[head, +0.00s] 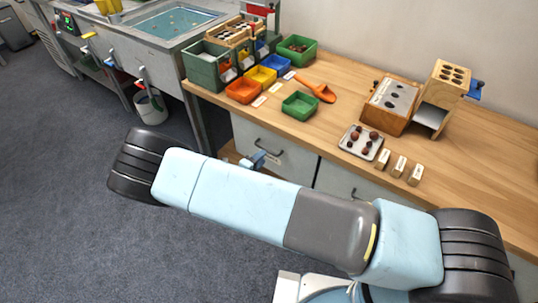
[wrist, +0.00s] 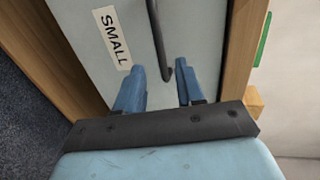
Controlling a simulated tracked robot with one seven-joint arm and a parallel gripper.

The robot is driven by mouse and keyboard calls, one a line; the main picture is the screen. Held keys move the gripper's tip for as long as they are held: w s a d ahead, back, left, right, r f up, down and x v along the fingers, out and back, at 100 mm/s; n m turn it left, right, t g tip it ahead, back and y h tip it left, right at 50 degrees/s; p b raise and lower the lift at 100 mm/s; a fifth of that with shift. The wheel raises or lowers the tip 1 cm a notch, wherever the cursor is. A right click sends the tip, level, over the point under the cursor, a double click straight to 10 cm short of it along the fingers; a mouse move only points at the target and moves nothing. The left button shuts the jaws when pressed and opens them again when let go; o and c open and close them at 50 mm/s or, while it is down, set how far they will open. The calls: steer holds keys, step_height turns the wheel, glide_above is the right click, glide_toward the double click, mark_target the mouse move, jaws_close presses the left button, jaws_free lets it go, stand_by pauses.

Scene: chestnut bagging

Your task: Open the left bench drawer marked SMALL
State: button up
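The left bench drawer (head: 290,155) has a pale grey front below the wooden worktop and looks closed. In the wrist view its front (wrist: 135,80) fills the upper middle, with a white label reading SMALL (wrist: 112,38). A dark bar handle (head: 268,149) is on the front; it also shows in the wrist view (wrist: 158,35). My gripper (wrist: 159,68) is open, its two blue fingers on either side of the handle's near end. I cannot tell whether either finger touches it. In the head view my gripper (head: 258,161) is small, just below the handle and partly hidden by my arm.
A second drawer (head: 345,180) is to the right, partly behind my arm. The worktop (head: 330,115) holds coloured trays, an orange scoop (head: 317,90), a grey tray of chestnuts (head: 350,149) and wooden blocks (head: 399,165). Grey floor (head: 60,200) is clear at the left.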

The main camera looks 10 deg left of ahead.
steer(key=shift+x, duration=2.25)
steer(key=shift+c, duration=0.4)
jaws_close()
steer(key=shift+s, duration=0.1)
